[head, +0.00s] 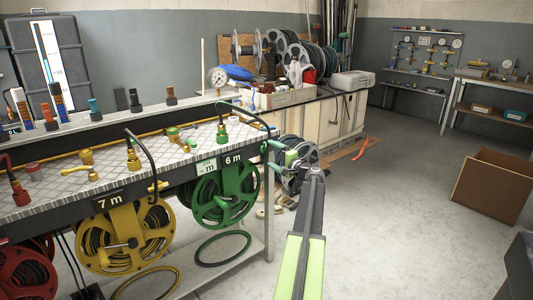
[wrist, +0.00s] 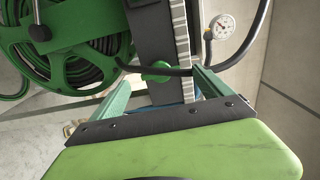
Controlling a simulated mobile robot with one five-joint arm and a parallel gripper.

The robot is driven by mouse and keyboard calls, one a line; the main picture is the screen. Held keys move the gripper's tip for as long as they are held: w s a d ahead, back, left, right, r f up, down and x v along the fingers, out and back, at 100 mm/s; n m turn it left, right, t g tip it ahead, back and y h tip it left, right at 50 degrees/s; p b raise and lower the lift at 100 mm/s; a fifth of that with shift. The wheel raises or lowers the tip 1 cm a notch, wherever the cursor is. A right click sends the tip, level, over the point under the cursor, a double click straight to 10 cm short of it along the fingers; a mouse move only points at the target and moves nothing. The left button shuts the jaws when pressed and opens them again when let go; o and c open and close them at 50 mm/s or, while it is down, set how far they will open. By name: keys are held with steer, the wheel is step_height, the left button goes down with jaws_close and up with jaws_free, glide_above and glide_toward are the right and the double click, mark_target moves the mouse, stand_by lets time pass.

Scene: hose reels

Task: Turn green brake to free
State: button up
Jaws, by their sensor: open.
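The green hose reel (head: 225,195) hangs under the right end of the bench, below a "6 m" label. It also shows at the upper left of the wrist view (wrist: 75,35). A small green knob (wrist: 158,73) sits by the bench end in the wrist view, with a black hose passing over it. I cannot tell for sure that it is the brake, nor its setting. My gripper (wrist: 161,79) is open, its green fingers on either side of the knob in the picture; contact is not clear. In the head view my gripper (head: 271,156) is beside the bench's right end.
A yellow reel (head: 125,238) marked "7 m" and a red reel (head: 25,265) hang farther left. Taps and fittings stand on the metal bench top (head: 60,195). A black hose arches over its right end. A cardboard box (head: 493,187) stands right; the floor between is clear.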

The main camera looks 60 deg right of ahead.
steer(key=v, duration=1.2)
steer(key=shift+s+a, duration=0.2)
steer(key=shift+s, duration=0.15)
